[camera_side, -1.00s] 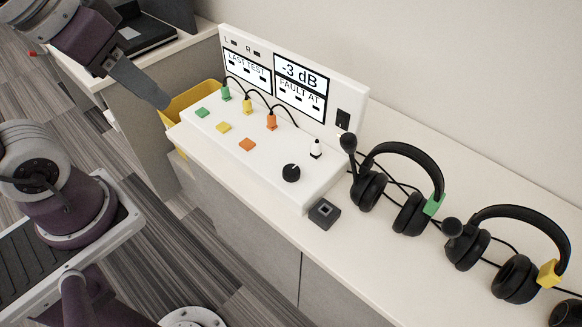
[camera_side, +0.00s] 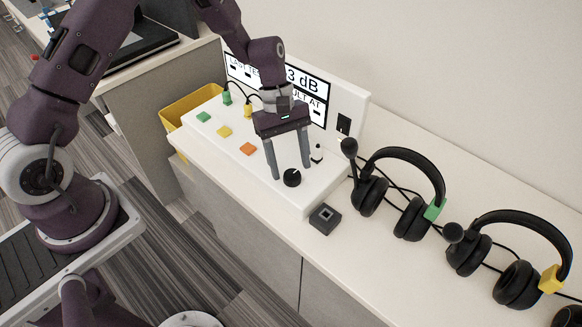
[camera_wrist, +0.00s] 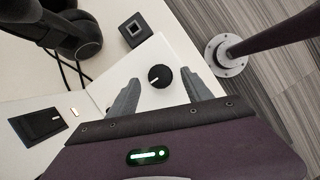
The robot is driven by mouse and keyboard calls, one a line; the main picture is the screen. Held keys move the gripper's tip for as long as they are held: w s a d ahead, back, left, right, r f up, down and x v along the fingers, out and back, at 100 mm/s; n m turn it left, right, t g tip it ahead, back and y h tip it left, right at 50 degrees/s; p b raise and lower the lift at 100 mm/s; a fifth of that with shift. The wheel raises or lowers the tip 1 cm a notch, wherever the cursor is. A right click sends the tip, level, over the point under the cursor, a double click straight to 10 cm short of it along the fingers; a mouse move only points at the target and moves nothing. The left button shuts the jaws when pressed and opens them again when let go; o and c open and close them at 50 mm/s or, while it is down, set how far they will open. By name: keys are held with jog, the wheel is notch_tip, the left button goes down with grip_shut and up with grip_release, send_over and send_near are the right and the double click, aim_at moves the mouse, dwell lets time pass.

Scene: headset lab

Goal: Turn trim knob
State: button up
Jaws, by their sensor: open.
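The trim knob (camera_side: 292,177) is a round black dial with a white pointer line, on the white sloped panel (camera_side: 215,146) of the test console. In the wrist view the knob (camera_wrist: 159,76) sits between and just beyond my two fingertips, its white line visible. My gripper (camera_side: 290,174) is open, pointing down over the panel's right part, with one finger on each side of the knob in the side view. No contact with the knob is visible.
A small dark square block (camera_side: 325,217) lies beside the console. Headsets with green (camera_side: 435,209) and yellow (camera_side: 551,279) tags lie to the right. Green (camera_side: 227,97) and yellow (camera_side: 248,109) plugs with cables stand further left. A yellow bin (camera_side: 190,108) is behind.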

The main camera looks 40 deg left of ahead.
jog(key=shift+x, duration=0.95)
jog(key=shift+r, duration=0.1)
jog(key=shift+c, duration=0.5)
grip_shut()
jog(key=shift+m, duration=0.3)
jog(key=m, duration=0.2)
jog(key=m+g+y, duration=0.1)
jog(key=m, duration=0.2)
jog(key=shift+w+g, duration=0.2)
jog(key=shift+g, duration=0.1)
jog(key=m+y, duration=0.1)
jog(key=m, duration=0.2)
jog(key=m+g+y, duration=0.1)
jog(key=m, duration=0.2)
jog(key=shift+d, duration=0.2)
jog(key=shift+y, duration=0.3)
